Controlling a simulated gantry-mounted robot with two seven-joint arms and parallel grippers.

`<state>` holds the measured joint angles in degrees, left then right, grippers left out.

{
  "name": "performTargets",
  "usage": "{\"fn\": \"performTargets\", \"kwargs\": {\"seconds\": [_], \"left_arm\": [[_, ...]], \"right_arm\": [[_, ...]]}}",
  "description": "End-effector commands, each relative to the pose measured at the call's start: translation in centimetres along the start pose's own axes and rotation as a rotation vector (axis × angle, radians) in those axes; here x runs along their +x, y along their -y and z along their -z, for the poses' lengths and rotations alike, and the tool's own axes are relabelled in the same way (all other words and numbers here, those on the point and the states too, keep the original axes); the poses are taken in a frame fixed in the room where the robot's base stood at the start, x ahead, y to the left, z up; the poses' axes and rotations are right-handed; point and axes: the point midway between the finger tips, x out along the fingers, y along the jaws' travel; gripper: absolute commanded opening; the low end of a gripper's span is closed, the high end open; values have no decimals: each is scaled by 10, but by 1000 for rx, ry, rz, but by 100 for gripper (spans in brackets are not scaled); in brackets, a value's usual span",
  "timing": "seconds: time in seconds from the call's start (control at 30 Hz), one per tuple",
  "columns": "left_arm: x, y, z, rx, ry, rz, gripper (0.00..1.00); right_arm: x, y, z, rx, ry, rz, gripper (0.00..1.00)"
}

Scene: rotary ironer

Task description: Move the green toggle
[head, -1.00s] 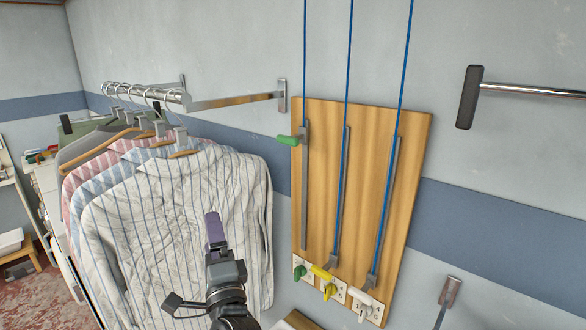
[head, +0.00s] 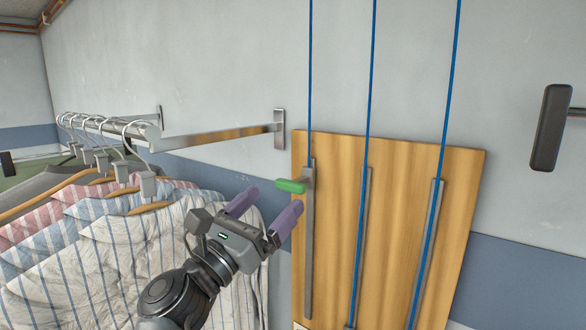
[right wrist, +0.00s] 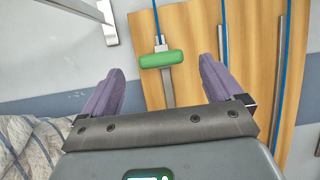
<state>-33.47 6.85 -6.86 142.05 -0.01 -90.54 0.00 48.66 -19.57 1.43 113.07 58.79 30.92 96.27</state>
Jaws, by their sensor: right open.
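The green toggle (head: 291,186) is a short rounded handle at the top of the left metal slot on the wooden board (head: 400,210). A blue cord runs up from it. My right gripper (head: 268,206) is open, its two purple fingers pointing up toward the toggle from below and the left. In the right wrist view the green toggle (right wrist: 161,59) lies ahead of the gap between the fingers (right wrist: 160,80), beyond the fingertips and apart from them. The gripper is empty. My left gripper is not in view.
Striped shirts (head: 90,255) hang on a rail (head: 110,126) to the left, close to my right arm. A metal bracket (head: 225,136) juts from the wall above the gripper. Two more slots with blue cords stand right of the toggle. A black-ended bar (head: 551,128) is at far right.

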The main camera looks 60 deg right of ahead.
Motion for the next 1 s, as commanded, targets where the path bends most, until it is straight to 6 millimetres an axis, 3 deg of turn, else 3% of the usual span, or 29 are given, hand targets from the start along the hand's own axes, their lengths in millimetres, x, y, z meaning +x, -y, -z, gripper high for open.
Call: {"fn": "performTargets", "kwargs": {"seconds": [0.03, 0.2, 0.5, 1.0], "left_arm": [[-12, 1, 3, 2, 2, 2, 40], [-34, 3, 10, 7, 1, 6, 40], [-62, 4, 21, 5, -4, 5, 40], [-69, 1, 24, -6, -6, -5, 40]], "right_arm": [[10, 0, -6, -3, 1, 1, 94], [37, 1, -7, -3, 3, 2, 94], [73, 0, -4, -4, 3, -1, 94], [86, 0, 0, -2, 2, -2, 94]]}}
